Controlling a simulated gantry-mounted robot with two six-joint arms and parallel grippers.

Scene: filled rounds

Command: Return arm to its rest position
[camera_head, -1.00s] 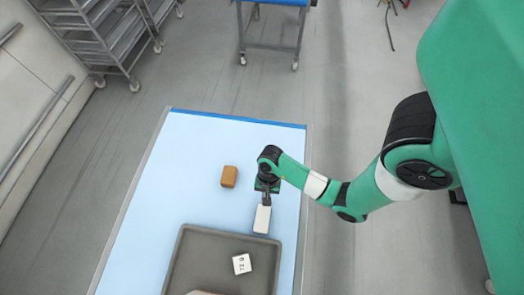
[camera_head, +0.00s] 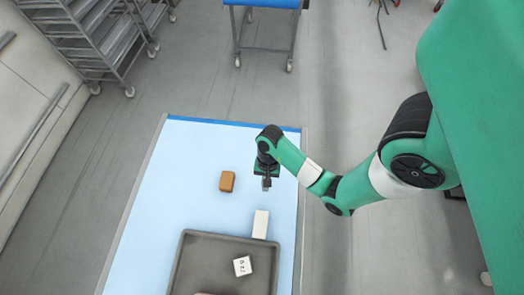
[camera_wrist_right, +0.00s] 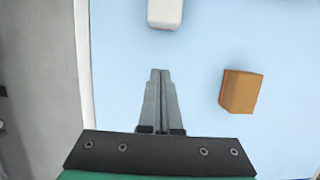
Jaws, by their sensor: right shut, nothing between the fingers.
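My right gripper (camera_head: 266,184) is shut and empty above the light blue table top (camera_head: 190,150). Its closed fingers (camera_wrist_right: 160,75) also show in the right wrist view. A white block (camera_head: 260,224) stands at the upper right rim of the grey tray, apart from the fingers; its end shows at the top of the right wrist view (camera_wrist_right: 165,12). A brown block (camera_head: 227,181) lies left of the gripper and shows to the right of the fingers in the right wrist view (camera_wrist_right: 241,92). My left gripper is out of view.
The grey tray (camera_head: 182,262) is at the table's near side, cut off by the frame. A white block with dark marks (camera_head: 242,266) lies in it. The table's far part is clear. Wheeled racks (camera_head: 90,40) and a blue-topped table (camera_head: 265,4) stand beyond.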

